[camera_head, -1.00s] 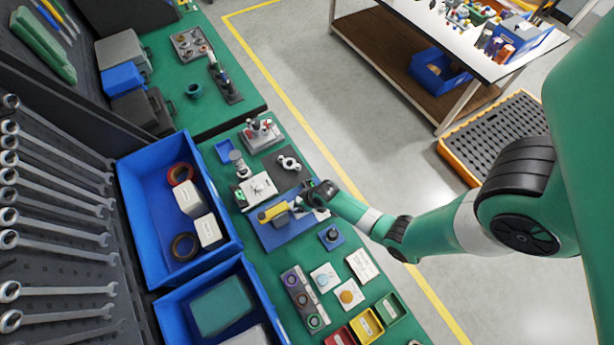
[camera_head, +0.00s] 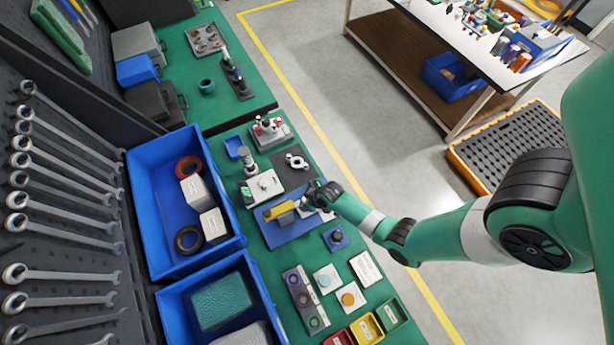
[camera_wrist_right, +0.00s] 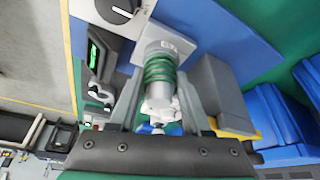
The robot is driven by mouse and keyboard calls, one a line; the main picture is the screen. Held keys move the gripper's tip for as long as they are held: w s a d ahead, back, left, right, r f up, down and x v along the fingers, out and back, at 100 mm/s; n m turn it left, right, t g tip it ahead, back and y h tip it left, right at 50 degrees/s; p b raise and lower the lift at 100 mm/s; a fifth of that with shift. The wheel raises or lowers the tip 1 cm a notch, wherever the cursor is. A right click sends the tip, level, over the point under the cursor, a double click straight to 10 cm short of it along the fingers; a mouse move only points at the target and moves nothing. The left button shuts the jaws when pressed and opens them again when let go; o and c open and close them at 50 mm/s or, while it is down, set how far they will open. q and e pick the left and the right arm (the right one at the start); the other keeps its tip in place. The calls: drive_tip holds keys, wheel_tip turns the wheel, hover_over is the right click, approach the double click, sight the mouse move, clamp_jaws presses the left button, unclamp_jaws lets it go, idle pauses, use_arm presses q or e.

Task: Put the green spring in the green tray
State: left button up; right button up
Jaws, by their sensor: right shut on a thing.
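The green spring (camera_wrist_right: 159,68) shows in the right wrist view as green coils around a grey metal cylinder. My right gripper (camera_wrist_right: 160,88) is shut on it, with one finger on each side. In the head view my right gripper (camera_head: 311,202) is at the right side of a yellow-topped device on a blue plate (camera_head: 292,230). The spring is too small and covered to make out there. The green tray (camera_head: 393,311) is at the lower right of the bench, beside a yellow tray (camera_head: 366,328) and a red tray (camera_head: 340,338). My left gripper is out of view.
Blue bins (camera_head: 150,215) stand along the left of the bench. A small blue block with a black knob (camera_head: 335,238), white cards with discs (camera_head: 350,298) and a grey strip of rings (camera_head: 303,299) lie between the plate and the trays.

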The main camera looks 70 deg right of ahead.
clamp_jaws()
drive_tip(key=shift+r, duration=0.1)
drive_tip(key=shift+r+p, duration=4.1)
